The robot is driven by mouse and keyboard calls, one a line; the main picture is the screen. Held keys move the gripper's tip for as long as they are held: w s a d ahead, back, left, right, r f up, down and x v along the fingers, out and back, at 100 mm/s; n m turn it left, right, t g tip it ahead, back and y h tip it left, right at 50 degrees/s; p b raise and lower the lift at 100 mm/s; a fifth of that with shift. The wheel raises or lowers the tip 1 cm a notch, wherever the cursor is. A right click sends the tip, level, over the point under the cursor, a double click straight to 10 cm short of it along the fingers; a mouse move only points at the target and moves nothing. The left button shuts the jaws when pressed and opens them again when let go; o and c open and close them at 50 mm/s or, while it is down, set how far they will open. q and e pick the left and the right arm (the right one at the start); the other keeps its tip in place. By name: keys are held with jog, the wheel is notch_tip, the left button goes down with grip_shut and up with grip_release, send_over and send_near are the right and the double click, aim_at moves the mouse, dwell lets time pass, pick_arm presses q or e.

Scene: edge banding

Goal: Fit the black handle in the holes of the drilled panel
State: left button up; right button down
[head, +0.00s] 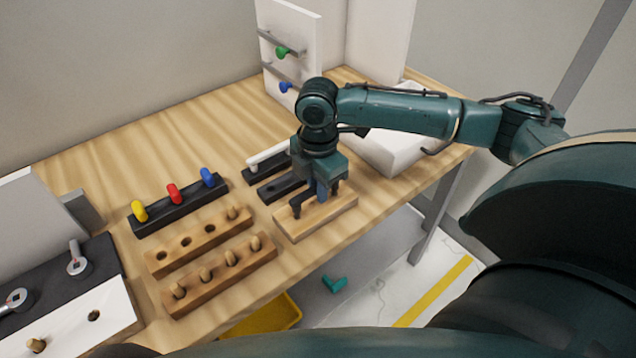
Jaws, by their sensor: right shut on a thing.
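The drilled panel (335,209), a pale wooden board, lies near the front edge of the workbench. My right gripper (320,190) is directly over it, pointing down and shut on the black handle (297,208). The handle's dark ends point down at the panel. I cannot tell whether they are in the holes or only above them; the holes are hidden by the handle and gripper. My left gripper is not in view.
Dark holders (275,188) stand behind the panel, one with a white bar handle (268,158). To the left are wooden peg blocks (215,278) and a black rack (180,208) with coloured knobs. A white bin (400,150) is at right. The bench's front edge is close.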

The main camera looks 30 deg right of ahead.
jog(key=shift+f, duration=0.2)
dwell(0.5)
jog(key=shift+f, duration=0.65)
dwell(0.5)
jog(key=c, duration=1.4)
grip_release()
jog(key=shift+o, duration=0.3)
jog(key=shift+r, duration=0.15)
